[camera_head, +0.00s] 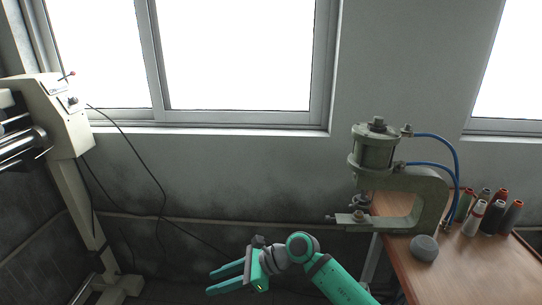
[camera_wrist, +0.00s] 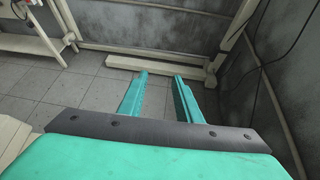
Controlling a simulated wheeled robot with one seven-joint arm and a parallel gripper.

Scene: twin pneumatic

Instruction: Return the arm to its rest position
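My gripper (camera_head: 226,279) is at the lower middle of the head view, its two green fingers pointing left. The fingers are apart with nothing between them. In the wrist view my gripper (camera_wrist: 160,80) also shows open, with the tiled floor behind the fingers. My green arm comes in from the bottom edge of the head view. The gripper is in free air, left of the wooden table and touching nothing that I can see.
A pneumatic press (camera_head: 420,185) with blue hoses stands at the wooden table's (camera_head: 470,270) left edge. A grey round knob-like object (camera_head: 424,248) and several spools (camera_head: 473,218) are on the table. A beige machine (camera_head: 62,120) on a stand is at left, with cables hanging. Windows line the wall behind.

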